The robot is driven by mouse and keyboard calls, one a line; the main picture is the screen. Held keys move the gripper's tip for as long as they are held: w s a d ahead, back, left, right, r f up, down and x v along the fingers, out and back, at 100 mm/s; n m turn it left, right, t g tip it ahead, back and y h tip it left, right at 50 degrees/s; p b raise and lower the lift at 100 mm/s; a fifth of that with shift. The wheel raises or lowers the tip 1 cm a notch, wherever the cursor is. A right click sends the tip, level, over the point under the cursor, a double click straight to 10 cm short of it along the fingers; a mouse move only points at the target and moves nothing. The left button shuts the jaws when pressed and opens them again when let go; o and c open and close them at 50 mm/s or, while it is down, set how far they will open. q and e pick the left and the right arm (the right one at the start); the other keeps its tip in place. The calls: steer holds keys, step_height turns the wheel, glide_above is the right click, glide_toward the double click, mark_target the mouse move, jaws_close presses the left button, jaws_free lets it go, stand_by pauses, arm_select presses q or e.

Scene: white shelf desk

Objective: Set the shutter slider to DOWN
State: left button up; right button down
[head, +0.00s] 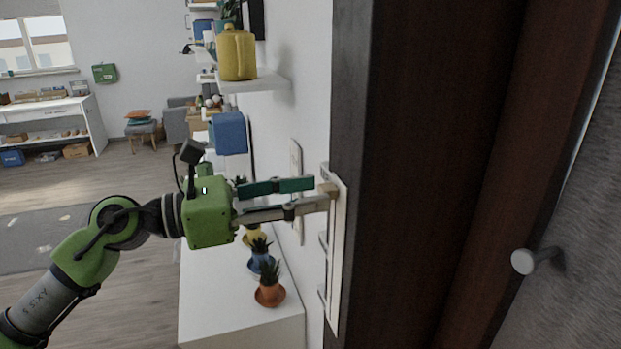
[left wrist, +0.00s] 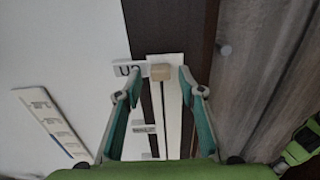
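The shutter slider is a tall, narrow white panel (head: 337,262) on the wall beside the dark frame; its slotted track (left wrist: 173,115) also shows in the left wrist view. Its beige knob (left wrist: 160,72) is at the top of the track, next to the label UP (left wrist: 128,70). A middle label (left wrist: 144,128) sits lower, and the lowest label is hard to read. My left gripper (head: 321,192) reaches the panel's top from the left. Its fingers are open, one on each side of the knob, with visible gaps in the left wrist view.
A dark brown frame (head: 430,170) stands right of the panel, with a round grey knob (head: 523,262) beyond. Another white wall panel (left wrist: 55,125) is to the left. Potted plants (head: 269,292) stand on the white desk (head: 225,325) below my arm. A yellow jug (head: 236,55) sits on a shelf above.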

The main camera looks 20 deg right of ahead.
arm_select(q)
steer(key=shift+d, duration=0.65)
arm_select(e)
steer(key=shift+r, duration=0.3)
